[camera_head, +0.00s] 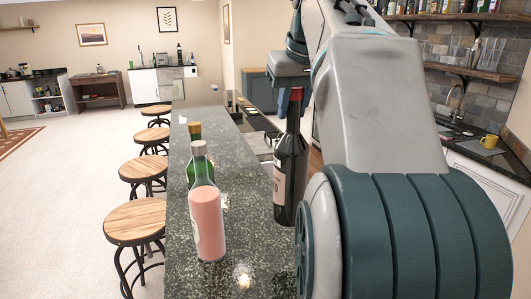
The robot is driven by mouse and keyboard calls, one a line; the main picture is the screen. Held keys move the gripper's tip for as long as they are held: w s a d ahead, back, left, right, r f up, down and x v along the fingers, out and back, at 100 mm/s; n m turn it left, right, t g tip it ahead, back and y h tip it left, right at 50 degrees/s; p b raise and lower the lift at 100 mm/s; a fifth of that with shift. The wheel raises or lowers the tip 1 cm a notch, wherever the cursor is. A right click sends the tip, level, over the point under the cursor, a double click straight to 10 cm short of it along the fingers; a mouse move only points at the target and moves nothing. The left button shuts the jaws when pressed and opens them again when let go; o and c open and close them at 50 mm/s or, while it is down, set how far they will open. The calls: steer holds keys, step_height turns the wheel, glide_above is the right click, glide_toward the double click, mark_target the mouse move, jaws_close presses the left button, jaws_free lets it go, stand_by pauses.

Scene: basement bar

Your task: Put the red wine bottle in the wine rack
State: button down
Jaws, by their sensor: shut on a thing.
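The red wine bottle (289,170) is dark with a red neck and a pale label, and it is upright at the right side of the bar counter (245,262). My gripper (291,97) is shut on its neck from above. My arm hides part of the bottle's right side, and I cannot tell whether its base touches the counter. I cannot make out a wine rack for certain in this view.
A pink bottle (207,218) and a green bottle with a gold top (195,132) stand on the counter left of the wine bottle. Several stools (135,222) line the counter's left side. Open floor lies at left.

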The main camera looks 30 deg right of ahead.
steer(key=w+a+f+p, duration=0.1)
steer(key=w+a+f, duration=0.4)
steer(key=a+f, duration=0.5)
steer(key=shift+a+f, duration=0.25)
steer(key=shift+f, duration=0.2)
steer(key=c, duration=1.2)
jaws_free()
steer(key=shift+s+f, duration=0.1)
steer(key=shift+f, duration=0.05)
steer(key=shift+o, duration=0.2)
